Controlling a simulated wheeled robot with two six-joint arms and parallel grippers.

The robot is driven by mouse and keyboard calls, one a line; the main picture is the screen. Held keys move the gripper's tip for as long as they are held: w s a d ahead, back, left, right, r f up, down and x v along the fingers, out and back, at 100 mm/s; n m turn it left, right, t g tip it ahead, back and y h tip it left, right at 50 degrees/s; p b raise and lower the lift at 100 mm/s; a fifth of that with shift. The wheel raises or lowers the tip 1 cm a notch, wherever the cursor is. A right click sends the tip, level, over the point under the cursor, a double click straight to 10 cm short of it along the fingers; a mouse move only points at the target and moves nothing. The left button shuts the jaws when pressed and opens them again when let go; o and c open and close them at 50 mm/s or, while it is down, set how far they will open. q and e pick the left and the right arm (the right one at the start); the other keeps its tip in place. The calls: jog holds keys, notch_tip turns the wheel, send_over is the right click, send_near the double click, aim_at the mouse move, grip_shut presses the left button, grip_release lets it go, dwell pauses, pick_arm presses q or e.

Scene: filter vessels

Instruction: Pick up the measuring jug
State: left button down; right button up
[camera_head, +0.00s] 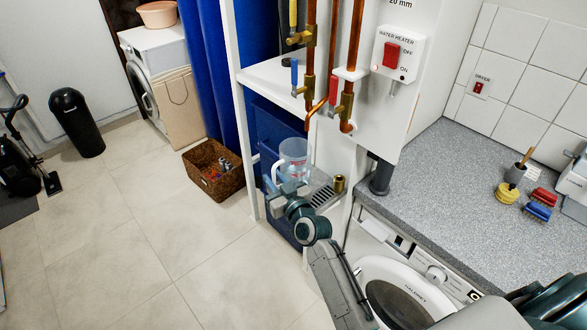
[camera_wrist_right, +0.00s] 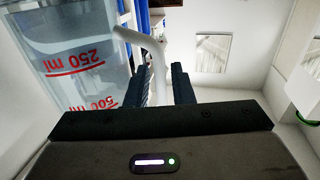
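The measuring jug (camera_head: 295,155) is a clear, upright vessel at a low shelf below the copper pipes. Its base is partly hidden by my right gripper (camera_head: 290,187). In the right wrist view, the jug's clear wall (camera_wrist_right: 85,55) with red 250 ml and 500 ml marks fills the upper left. Its pale handle (camera_wrist_right: 158,75) curves down between the two dark fingers of my right gripper (camera_wrist_right: 163,85). The fingers are apart, with a gap visible beside the handle. My left gripper is not in view.
A slotted drain grate (camera_head: 322,196) and a brass fitting (camera_head: 339,184) are right of the jug. Copper pipes (camera_head: 355,40) with valves hang above. A white shelf post (camera_head: 240,110) stands to the left. A grey countertop (camera_head: 450,165) over a washing machine (camera_head: 400,290) is at right.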

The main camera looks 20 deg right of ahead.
jog(key=shift+w+a+f, duration=0.1)
jog(key=shift+w+a, duration=0.05)
jog(key=shift+w, duration=1.05)
jog(key=shift+s, duration=0.1)
grip_shut()
